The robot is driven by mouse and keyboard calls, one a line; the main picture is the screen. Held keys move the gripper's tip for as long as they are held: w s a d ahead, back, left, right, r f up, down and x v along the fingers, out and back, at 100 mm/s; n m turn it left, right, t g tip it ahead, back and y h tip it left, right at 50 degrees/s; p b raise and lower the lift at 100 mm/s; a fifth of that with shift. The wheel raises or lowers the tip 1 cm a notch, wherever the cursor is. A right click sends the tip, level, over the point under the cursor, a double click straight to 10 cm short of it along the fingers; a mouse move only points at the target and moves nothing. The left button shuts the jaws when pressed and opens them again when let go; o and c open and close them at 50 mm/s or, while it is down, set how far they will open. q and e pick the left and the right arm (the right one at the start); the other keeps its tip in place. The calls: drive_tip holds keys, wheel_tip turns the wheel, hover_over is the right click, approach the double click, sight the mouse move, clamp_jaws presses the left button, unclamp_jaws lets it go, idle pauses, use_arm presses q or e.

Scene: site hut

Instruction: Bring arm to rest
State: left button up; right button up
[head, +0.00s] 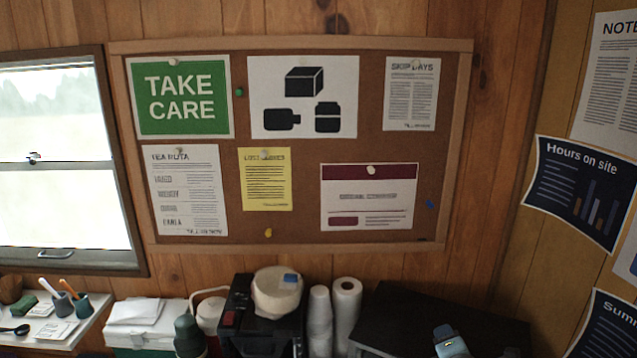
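Neither of my grippers can be made out in the head view, and no arm of mine is clearly visible. The view looks up at a wall with a framed cork notice board (300,230). A small grey-blue item with a dark top (451,342) is cut off by the bottom edge at the right, and I cannot tell what it is.
A window (62,205) is at the left. Below it, a white shelf (55,335) holds pen cups and cards. A white box (135,312), a dark machine (262,325), white paper rolls (346,300) and a black surface (400,310) line the wall. Posters (584,190) hang at right.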

drive_tip(key=s+a+f+m+g+y, duration=0.15)
drive_tip(key=s+m+g, duration=0.25)
drive_tip(key=s+m, duration=0.55)
drive_tip(key=s+f+m+g, duration=0.3)
drive_tip(key=s+m, duration=0.1)
drive_tip(key=s, duration=1.1)
drive_tip(key=s+f+m+g+y, duration=0.15)
drive_tip(key=s+m+g, duration=0.25)
drive_tip(key=s+m, duration=0.55)
drive_tip(key=w+a+f+n+t+y, duration=0.1)
drive_tip(key=w+a+f+n+t, duration=0.1)
drive_tip(key=f, duration=0.5)
drive_tip(key=w+a+f+n+t+y, duration=0.1)
drive_tip(key=w+a+f+n+t, duration=0.1)
drive_tip(key=a+f+t, duration=0.2)
wheel_tip(320, 180, down, 3)
drive_tip(key=shift+f+t, duration=0.1)
drive_tip(key=shift+t, duration=0.8)
drive_tip(key=shift+w+a, duration=0.15)
drive_tip(key=shift+w, duration=0.05)
